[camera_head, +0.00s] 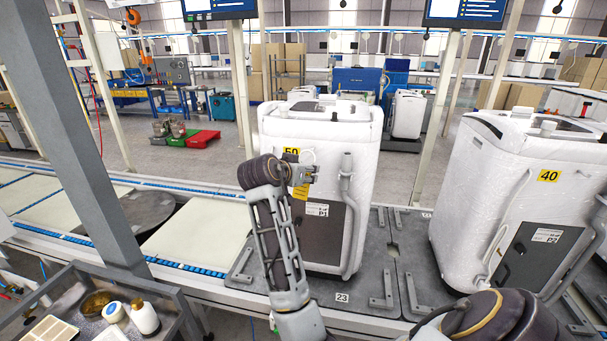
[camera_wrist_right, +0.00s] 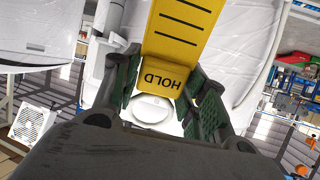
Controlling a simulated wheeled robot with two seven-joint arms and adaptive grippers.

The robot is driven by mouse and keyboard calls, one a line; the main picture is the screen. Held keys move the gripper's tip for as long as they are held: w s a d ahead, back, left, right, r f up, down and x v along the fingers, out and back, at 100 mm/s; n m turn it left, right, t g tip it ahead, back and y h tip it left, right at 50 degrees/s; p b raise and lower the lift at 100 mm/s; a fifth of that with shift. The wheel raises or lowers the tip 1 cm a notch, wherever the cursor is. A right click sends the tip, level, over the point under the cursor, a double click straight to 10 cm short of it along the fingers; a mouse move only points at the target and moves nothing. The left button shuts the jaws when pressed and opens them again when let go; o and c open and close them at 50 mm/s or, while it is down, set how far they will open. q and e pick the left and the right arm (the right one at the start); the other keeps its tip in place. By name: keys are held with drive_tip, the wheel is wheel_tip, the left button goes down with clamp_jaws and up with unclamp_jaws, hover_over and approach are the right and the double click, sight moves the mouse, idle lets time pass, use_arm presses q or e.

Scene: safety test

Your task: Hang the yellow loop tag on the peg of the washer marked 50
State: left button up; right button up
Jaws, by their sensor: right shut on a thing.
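The washer marked 50 (camera_head: 330,125) is wrapped in white and stands upright on a grey base plate, its yellow 50 label (camera_head: 291,152) partly covered by my gripper. My right gripper (camera_head: 301,174) is at its front, just below the label. It is shut on the yellow loop tag (camera_head: 301,192), which hangs below the fingers. In the right wrist view, the tag (camera_wrist_right: 184,28) reads HOLD upside down between the green-padded fingers (camera_wrist_right: 165,95). A white rounded piece (camera_wrist_right: 153,108) shows beyond; I cannot tell if it is the peg or loop. My left gripper is out of view.
A washer marked 40 (camera_head: 500,190) stands to the right. A grey hose (camera_head: 347,215) runs down the first washer's right front. A metal tray (camera_head: 70,300) with bottles is at the lower left, near a grey post (camera_head: 75,130). A pale conveyor panel (camera_head: 195,230) is clear.

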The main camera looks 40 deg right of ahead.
drive_tip(key=w+d+f, duration=0.1)
drive_tip(key=w+d, duration=0.3)
drive_tip(key=d, duration=0.1)
drive_tip(key=shift+w+d+f+b, duration=0.25)
drive_tip(key=shift+d+f+b, duration=0.05)
drive_tip(key=shift+f, duration=0.05)
idle(1.3)
idle(0.7)
drive_tip(key=o, duration=0.9)
drive_tip(key=shift+o, duration=0.2)
drive_tip(key=v, duration=1.2)
